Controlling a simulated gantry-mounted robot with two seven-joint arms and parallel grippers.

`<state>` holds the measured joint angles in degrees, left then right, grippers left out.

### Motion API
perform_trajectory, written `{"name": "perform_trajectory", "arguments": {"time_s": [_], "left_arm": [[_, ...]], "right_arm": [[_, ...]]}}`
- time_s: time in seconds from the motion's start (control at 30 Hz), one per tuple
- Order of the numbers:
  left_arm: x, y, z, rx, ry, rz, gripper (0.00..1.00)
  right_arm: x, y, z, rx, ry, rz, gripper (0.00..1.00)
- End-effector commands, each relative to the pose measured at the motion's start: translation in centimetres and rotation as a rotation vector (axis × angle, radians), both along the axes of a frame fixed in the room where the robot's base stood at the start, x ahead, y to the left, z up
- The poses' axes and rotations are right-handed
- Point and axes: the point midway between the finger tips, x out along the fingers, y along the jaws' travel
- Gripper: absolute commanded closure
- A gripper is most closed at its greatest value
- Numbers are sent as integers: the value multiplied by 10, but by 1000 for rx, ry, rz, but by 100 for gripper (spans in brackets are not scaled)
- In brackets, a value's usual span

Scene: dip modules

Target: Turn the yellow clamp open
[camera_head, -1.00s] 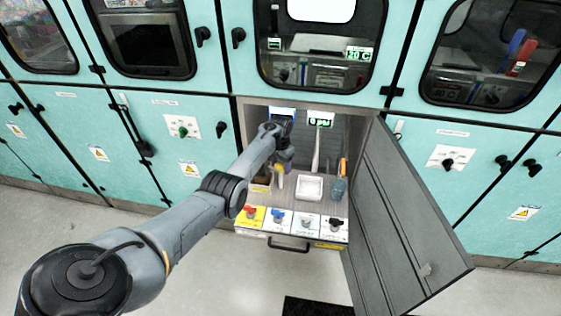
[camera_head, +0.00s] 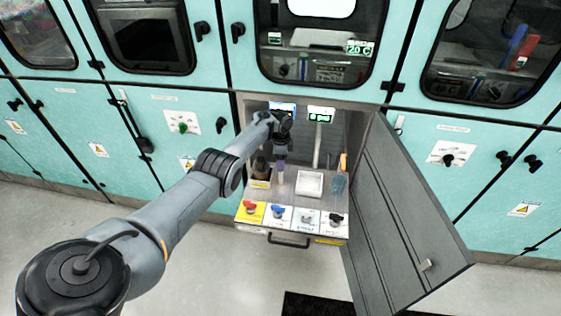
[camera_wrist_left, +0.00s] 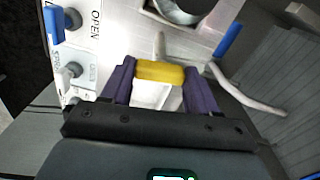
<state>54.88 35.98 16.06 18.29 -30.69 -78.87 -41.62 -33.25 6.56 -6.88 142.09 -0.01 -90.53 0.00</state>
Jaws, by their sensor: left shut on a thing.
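The yellow clamp (camera_wrist_left: 160,72) shows in the left wrist view as a rounded yellow bar between my two purple fingers. My left gripper (camera_wrist_left: 158,84) is shut on it, with one finger at each end of the bar. A thin pale stem stands just beyond the bar. In the head view my left gripper (camera_head: 280,176) points down inside the open cabinet bay, above the left part of its shelf, and the clamp is hidden there or too small to make out. My right gripper is in neither view.
A white square dish (camera_head: 310,184) is right of my gripper, and a blue bottle (camera_head: 339,183) stands farther right. A dark bottle (camera_head: 260,166) is close on the left. Coloured valve knobs (camera_head: 278,212) line the front panel. The open grey door (camera_head: 405,220) bounds the right side.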

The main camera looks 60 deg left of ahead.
Motion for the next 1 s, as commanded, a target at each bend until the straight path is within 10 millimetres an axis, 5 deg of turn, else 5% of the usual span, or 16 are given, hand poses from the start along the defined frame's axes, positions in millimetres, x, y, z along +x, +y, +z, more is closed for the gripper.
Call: {"name": "perform_trajectory", "arguments": {"time_s": [0.87, 0.9, 1.0], "left_arm": [[1, -1, 0, -1, -1, -176, 71], [1, -1, 0, -1, -1, -176, 39], [1, -1, 0, -1, -1, -175, 24]], "right_arm": [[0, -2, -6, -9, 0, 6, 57], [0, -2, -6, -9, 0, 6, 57], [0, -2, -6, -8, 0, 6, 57]]}}
